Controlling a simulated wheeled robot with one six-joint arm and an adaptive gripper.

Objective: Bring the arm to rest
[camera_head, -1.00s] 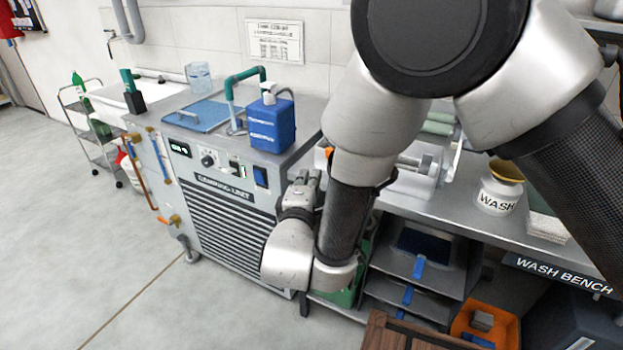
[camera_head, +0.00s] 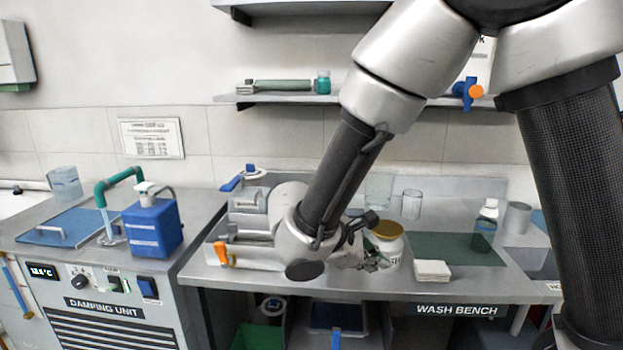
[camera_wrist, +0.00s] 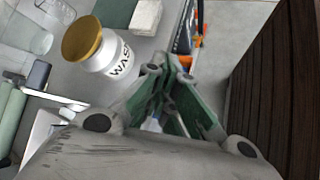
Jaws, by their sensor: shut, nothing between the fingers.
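My arm (camera_head: 335,185) reaches down over the wash bench, its wrist low in front of the bench's back part. My gripper (camera_wrist: 170,75) is shut and empty in the wrist view, with its fingertips close together. In the head view it is small, partly hidden by my wrist, and looks close to the white WASH jar (camera_head: 388,243). The jar, with its ochre lid, also shows in the wrist view (camera_wrist: 110,58), left of the fingers. I cannot tell the exact gap between them.
The damping unit (camera_head: 110,310) with a blue canister (camera_head: 152,228) stands left. A shelf (camera_head: 430,101) hangs above.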

